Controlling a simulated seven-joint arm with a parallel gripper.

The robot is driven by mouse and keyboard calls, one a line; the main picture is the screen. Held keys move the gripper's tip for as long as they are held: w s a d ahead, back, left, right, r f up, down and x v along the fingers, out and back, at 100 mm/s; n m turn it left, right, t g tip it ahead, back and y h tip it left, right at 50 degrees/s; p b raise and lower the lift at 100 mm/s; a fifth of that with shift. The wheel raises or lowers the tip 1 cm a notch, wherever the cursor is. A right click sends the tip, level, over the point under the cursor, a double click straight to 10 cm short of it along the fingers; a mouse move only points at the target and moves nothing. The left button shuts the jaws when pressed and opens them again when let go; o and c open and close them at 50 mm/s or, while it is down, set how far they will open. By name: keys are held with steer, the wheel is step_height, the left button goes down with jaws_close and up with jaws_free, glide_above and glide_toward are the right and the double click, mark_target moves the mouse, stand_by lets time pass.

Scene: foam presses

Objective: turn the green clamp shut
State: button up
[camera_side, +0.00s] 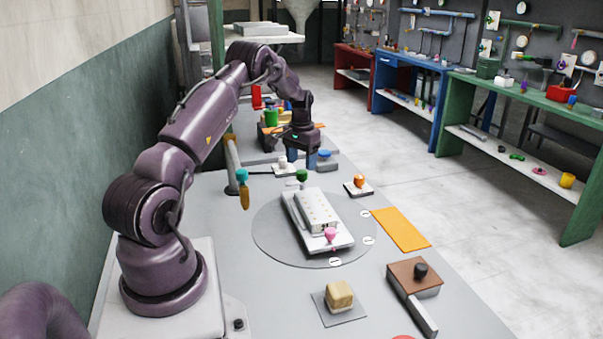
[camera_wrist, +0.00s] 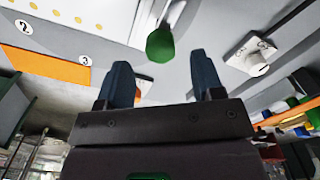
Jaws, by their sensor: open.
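The green clamp (camera_side: 301,175) has a rounded green handle at the far end of a long pale press fixture (camera_side: 341,243), which lies on a round grey plate (camera_side: 270,243). In the wrist view the green handle (camera_wrist: 160,45) shows just beyond the fingertips, centred between them and apart from both. My gripper (camera_side: 301,159) is open and empty, pointing down just behind the green clamp in the side view. In the wrist view its two dark blue fingers (camera_wrist: 159,66) stand wide apart. A pink clamp handle (camera_side: 330,233) is at the fixture's near end.
An orange knob on a white base (camera_side: 359,181) stands right of the plate. A white block with a knob (camera_wrist: 248,55) is right of the fingers. An orange mat (camera_side: 401,229), foam block (camera_side: 340,294) and brown block with handle (camera_side: 414,274) lie nearer.

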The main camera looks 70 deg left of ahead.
mark_target(302, 171)
steer(key=shift+f, duration=2.15)
steer(key=shift+c, duration=0.4)
steer(key=c, duration=0.8)
steer(key=shift+c, duration=0.2)
